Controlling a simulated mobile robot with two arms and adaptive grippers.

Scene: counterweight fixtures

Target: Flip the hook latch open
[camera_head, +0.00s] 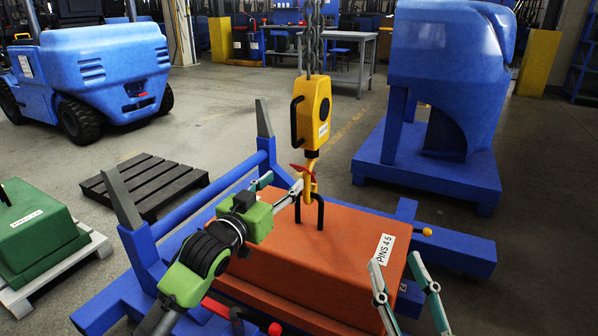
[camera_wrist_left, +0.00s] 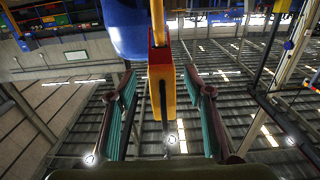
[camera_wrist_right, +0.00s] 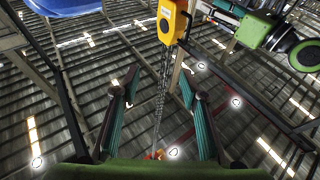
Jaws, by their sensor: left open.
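A yellow hook block (camera_head: 311,112) hangs on a chain, with its yellow hook (camera_head: 310,185) at the black handle (camera_head: 321,212) of an orange counterweight (camera_head: 335,262) labelled "PINS 4 5". The red latch (camera_head: 298,169) sticks out to the left at the hook's top. My left gripper (camera_head: 279,189) is open, just left of the hook and slightly below the latch. My right gripper (camera_head: 407,276) is open and empty at the counterweight's front right. The hook block (camera_wrist_right: 172,20) also shows in the right wrist view.
A blue frame (camera_head: 190,222) with two grey-tipped uprights surrounds the counterweight's left side. A green weight (camera_head: 35,228) on a pallet stands far left, near a dark pallet (camera_head: 140,184). A blue machine (camera_head: 447,65) stands back right. Open floor lies behind.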

